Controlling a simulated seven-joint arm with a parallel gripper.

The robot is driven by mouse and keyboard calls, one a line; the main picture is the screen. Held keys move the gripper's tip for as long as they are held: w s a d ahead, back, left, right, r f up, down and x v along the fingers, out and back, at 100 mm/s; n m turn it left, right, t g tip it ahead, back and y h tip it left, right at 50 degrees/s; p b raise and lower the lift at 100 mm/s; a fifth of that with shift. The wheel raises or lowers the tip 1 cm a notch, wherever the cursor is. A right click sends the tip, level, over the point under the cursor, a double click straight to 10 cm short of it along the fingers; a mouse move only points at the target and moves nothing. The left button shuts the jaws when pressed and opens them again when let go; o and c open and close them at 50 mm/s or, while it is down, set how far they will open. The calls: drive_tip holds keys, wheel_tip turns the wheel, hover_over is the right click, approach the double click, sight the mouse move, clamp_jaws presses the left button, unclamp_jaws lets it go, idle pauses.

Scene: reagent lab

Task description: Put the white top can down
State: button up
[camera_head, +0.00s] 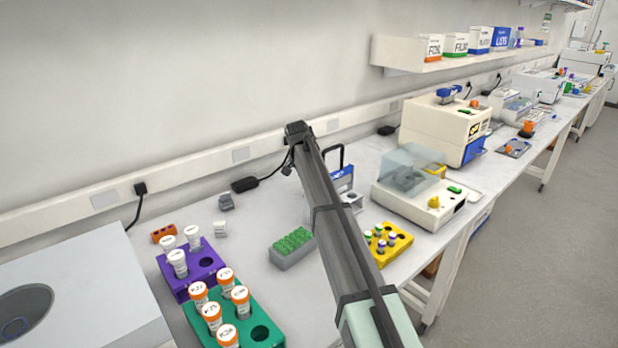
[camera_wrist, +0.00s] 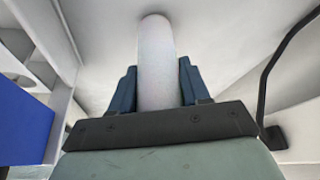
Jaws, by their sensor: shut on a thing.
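My gripper (camera_wrist: 157,82) is shut on a white can (camera_wrist: 156,48), with one blue finger pressed on each side of it. The can is a plain white cylinder that sticks out past the fingertips; its far end is close to a pale surface, and I cannot tell if it touches. In the head view my arm hides the gripper and the held can. Three cans with white tops (camera_head: 178,259) stand in the purple rack (camera_head: 207,272) at the left, which has an empty hole at its right side.
A green rack (camera_head: 262,312) holds several orange-topped cans. A grey block with green tops (camera_head: 293,244), a yellow rack (camera_head: 398,245) and a clear-lidded machine (camera_head: 410,185) stand nearby. A blue panel (camera_wrist: 24,120) is left in the wrist view; a black cable (camera_wrist: 264,85) runs at right.

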drive_tip(key=shift+f, duration=0.35)
drive_tip(key=o, duration=1.2)
drive_tip(key=shift+c, duration=0.2)
drive_tip(key=v, duration=1.2)
drive_tip(key=shift+r, duration=0.2)
drive_tip(key=shift+s, duration=0.1)
